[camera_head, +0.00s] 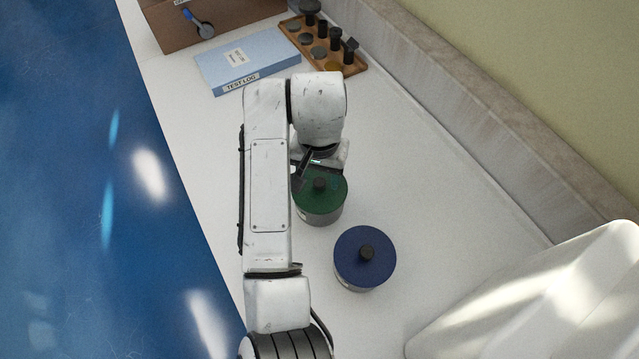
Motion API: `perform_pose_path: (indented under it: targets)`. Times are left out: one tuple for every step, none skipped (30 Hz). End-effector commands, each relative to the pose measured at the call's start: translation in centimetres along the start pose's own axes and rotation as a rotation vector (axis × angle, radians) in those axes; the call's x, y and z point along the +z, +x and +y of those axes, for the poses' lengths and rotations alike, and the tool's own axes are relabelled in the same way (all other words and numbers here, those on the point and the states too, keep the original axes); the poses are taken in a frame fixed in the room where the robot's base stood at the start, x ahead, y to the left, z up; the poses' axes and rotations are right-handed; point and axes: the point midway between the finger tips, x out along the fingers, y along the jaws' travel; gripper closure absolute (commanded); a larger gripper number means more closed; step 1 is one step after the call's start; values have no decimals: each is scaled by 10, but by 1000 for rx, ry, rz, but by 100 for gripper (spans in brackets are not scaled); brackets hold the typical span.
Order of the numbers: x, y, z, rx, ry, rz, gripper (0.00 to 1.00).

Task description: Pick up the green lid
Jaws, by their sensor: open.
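The green lid (327,202) sits on a round grey container on the white bench, with a dark knob in its middle. My arm covers its left edge. My gripper (308,172) is at the far side of the lid, close to its knob, with one dark finger showing. The gripper is open. I cannot tell whether a finger touches the lid or the knob. The rest of the gripper is hidden by my arm.
A container with a dark blue lid (351,262) stands just nearer and to the right. A blue test log box (232,68), a wooden tray (348,66) with several dark pieces and a brown box (170,30) are at the back. A white rounded machine (560,295) fills the lower right.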

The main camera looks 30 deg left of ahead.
Motion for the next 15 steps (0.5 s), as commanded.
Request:
perform_pose_path:
  targets:
    - [0,6,0,0,0,-1,42]
    - [0,8,0,0,0,-1,42]
    - [0,11,0,0,0,-1,42]
    - [0,12,0,0,1,0,42]
    - [0,13,0,-1,1,1,42]
    - [0,14,0,-1,1,1,42]
    - [0,14,0,-1,1,1,42]
    - [0,14,0,-1,1,1,42]
    - [0,14,0,-1,1,1,42]
    - [0,14,0,-1,1,1,42]
    - [0,14,0,-1,1,1,42]
    - [0,14,0,-1,1,1,44]
    - [0,14,0,-1,1,1,47]
    - [0,14,0,-1,1,1,50]
    - [0,14,0,-1,1,1,54]
